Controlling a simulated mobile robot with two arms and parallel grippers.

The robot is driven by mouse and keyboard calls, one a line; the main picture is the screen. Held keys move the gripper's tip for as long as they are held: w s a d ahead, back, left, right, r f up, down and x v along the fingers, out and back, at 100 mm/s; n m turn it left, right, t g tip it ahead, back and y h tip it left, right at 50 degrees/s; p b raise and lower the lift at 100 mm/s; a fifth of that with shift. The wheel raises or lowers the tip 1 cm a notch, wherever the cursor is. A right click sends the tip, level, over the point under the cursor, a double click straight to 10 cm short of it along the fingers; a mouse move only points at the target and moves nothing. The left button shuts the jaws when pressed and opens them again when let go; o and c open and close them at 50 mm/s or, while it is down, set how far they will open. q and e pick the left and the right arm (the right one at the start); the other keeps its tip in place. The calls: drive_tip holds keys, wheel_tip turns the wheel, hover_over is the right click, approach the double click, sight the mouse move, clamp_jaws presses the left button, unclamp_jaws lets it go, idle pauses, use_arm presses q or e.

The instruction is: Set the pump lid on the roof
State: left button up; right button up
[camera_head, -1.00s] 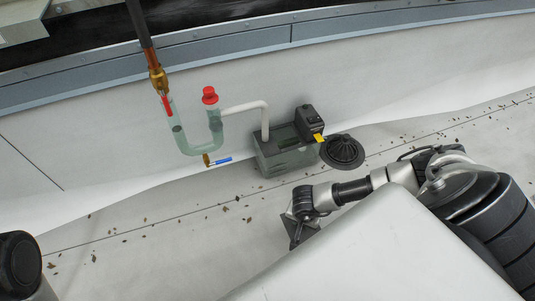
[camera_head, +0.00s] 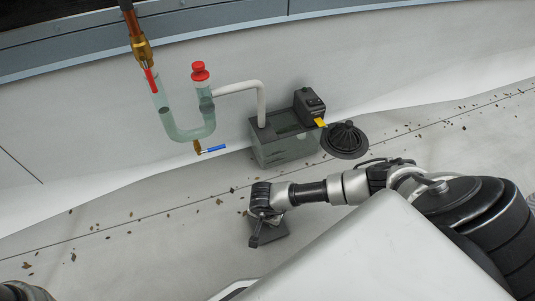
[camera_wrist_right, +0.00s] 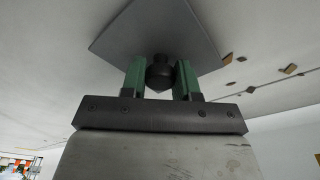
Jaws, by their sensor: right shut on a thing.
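The pump lid is a flat grey square plate (camera_head: 271,237) with a dark round knob. It is low over the pale roof (camera_head: 130,265), in front of the pump tank; I cannot tell whether it touches the roof. My right gripper (camera_head: 262,225) is above the plate. In the right wrist view the green fingers of my right gripper (camera_wrist_right: 159,75) are shut on the dark knob (camera_wrist_right: 159,70), with the grey plate (camera_wrist_right: 155,28) beyond it. The pump tank (camera_head: 285,147) is greenish, see-through and open at the top. My left gripper is not in view.
A black pump box (camera_head: 308,105) with a yellow tab sits on the tank's right end. A black domed strainer (camera_head: 345,138) is right of the tank. A clear trap pipe (camera_head: 185,133) with a red cap hangs at the left. Dry leaf bits dot the otherwise bare roof.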

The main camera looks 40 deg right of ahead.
drive_tip(key=shift+f, duration=0.15)
drive_tip(key=o, duration=0.9)
drive_tip(key=shift+o, duration=0.2)
